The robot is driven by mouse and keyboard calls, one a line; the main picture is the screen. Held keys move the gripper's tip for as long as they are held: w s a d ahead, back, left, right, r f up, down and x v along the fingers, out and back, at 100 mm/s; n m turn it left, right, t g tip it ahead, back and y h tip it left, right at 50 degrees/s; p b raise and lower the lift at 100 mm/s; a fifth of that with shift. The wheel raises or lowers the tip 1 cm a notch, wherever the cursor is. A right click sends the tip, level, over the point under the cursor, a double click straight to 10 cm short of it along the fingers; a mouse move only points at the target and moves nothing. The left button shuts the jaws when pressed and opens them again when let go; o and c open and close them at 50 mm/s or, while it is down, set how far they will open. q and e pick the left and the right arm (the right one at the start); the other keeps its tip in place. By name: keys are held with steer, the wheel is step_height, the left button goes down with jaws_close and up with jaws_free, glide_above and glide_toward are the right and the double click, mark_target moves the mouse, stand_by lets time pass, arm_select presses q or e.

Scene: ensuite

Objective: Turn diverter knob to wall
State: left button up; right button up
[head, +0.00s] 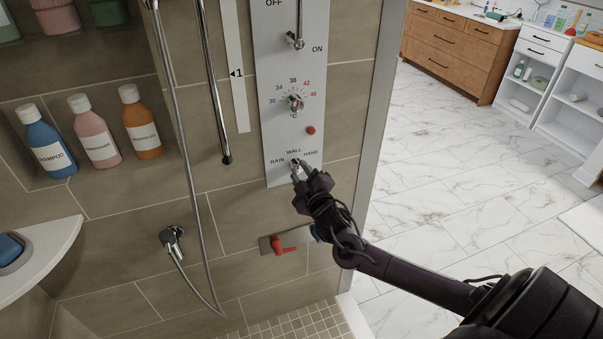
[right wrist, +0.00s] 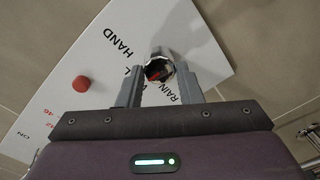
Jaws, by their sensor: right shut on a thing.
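The diverter knob (right wrist: 158,70) is a small round metal knob with a red mark, low on a pale shower panel (head: 283,70). Around it the panel reads RAIN at left, WALL above and HAND at right in the head view. My right gripper (head: 300,170) reaches in from the lower right and is shut on the knob. In the right wrist view its two fingers (right wrist: 158,78) stand on either side of the knob. In the head view the gripper partly covers the knob, and which label it points to cannot be told. My left gripper is not in view.
Above on the panel are a red button (head: 311,130), a temperature dial (head: 295,103) and an ON/OFF lever (head: 295,40). A red-handled valve (head: 283,245) sits below my right gripper. A shower hose (head: 190,160) hangs left. Open marble floor (head: 440,150) lies right.

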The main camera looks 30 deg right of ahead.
stand_by(0.4)
steer(key=o, duration=1)
steer(key=shift+c, duration=0.2)
steer(key=v, duration=0.7)
steer(key=shift+s+b, duration=0.4)
steer(key=shift+b, duration=0.05)
steer(key=shift+a, duration=0.15)
